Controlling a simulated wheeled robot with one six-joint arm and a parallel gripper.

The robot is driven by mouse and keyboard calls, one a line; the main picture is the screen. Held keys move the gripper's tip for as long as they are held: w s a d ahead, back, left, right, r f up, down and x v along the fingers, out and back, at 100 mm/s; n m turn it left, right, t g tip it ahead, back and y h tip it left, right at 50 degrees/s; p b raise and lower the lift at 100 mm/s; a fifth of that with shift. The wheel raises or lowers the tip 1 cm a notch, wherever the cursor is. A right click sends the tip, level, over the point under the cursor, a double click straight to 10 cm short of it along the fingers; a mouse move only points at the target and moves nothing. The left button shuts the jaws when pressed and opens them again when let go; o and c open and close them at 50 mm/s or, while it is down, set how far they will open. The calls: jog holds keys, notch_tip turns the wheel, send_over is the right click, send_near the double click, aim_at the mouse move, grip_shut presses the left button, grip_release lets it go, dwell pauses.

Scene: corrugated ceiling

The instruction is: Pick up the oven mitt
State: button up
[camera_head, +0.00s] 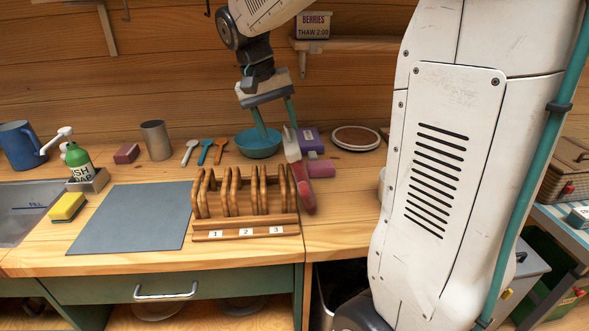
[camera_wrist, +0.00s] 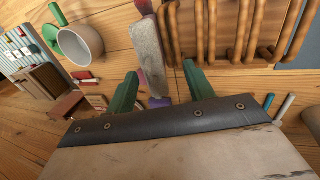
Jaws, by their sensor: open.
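My gripper (camera_head: 276,124) is open, its green fingers pointing down over the back of the counter, near the teal bowl (camera_head: 257,144). In the wrist view, my gripper (camera_wrist: 160,70) is empty between its fingers. A long item, pale grey at one end and red at the other (camera_head: 304,190), lies right of the wooden rack. It may be the oven mitt, but I cannot tell for sure. Its speckled grey part (camera_wrist: 147,48) shows just beyond the fingertips in the wrist view. In the head view, one finger partly overlaps its pale end.
The wooden rack (camera_head: 246,230) with upright slats stands beside the long item. A purple box (camera_head: 310,138), a pink item (camera_head: 320,169) and a round plate (camera_head: 356,138) are to the right. Spoons (camera_head: 205,151) lie left of the bowl. The grey mat (camera_head: 132,217) is clear.

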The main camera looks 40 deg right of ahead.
aim_at(292, 147)
jog(key=x, duration=0.4)
jog(key=d+x, duration=0.1)
jog(key=x, duration=0.2)
jog(key=shift+s+d, duration=0.15)
jog(key=shift+s, duration=0.15)
jog(key=shift+r, duration=0.1)
grip_shut()
